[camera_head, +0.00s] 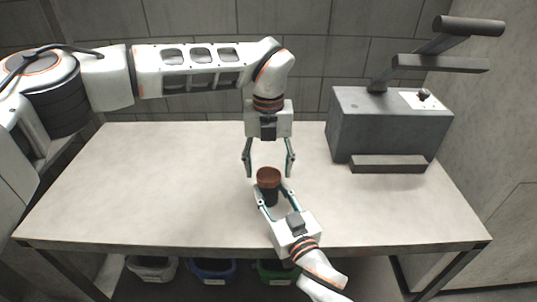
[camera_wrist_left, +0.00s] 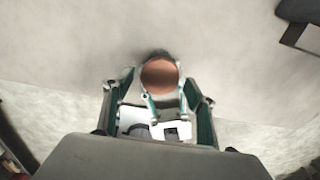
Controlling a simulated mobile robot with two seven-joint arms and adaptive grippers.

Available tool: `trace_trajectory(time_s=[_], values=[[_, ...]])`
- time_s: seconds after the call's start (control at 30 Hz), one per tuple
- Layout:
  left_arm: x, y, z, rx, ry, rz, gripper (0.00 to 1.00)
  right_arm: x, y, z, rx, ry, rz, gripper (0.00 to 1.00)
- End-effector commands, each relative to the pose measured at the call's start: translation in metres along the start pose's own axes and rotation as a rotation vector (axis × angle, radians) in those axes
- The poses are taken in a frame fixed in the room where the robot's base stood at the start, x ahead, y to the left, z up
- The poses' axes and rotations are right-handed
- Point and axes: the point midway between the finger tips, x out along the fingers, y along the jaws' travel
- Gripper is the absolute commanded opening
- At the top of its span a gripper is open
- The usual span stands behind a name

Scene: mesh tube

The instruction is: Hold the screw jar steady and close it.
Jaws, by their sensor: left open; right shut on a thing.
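The screw jar (camera_head: 269,196) stands upright on the table, with a dark body and a reddish-brown lid (camera_head: 268,176) on top. My right gripper (camera_head: 270,198) comes from the front and is shut on the jar's body from both sides. My left gripper (camera_head: 268,170) points down above and slightly behind the jar, with its fingers spread wide and nothing between them. In the left wrist view the round lid (camera_wrist_left: 160,73) shows from above, just beyond the open fingers. How tightly the lid sits on the body cannot be told.
The pale table (camera_head: 150,180) is clear to the left and right of the jar. A grey machine (camera_head: 380,125) with dark bars stands at the back right. White, blue and green bins (camera_head: 212,270) sit below the front edge.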

Motion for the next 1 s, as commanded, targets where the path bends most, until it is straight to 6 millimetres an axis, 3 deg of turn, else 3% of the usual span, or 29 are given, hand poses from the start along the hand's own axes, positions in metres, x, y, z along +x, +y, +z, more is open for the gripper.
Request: trace_trajectory(time_s=[0.13,0.47,0.63,0.83,1.0], values=[[0.0109,0.0000,-0.0005,0.000,0.002,0.000,0.57,0.0000,0.0000,0.0003,0.000,-0.001,0.000,0.00],[0.0132,0.0001,-0.0002,0.000,0.000,0.000,0.57,0.0000,0.0000,0.0003,0.000,-0.001,0.000,0.00],[0.0132,0.0001,-0.0002,0.000,0.000,0.000,0.16,0.0000,0.0000,0.0003,0.000,-0.001,0.000,0.00],[0.0131,0.0001,-0.0001,0.036,0.000,0.000,0.16,0.0000,0.0000,0.0002,0.000,-0.001,0.000,0.00],[0.0132,0.0003,0.0002,0.257,-0.001,0.001,0.16,0.0000,0.0000,0.0002,0.000,-0.001,0.000,0.00]])
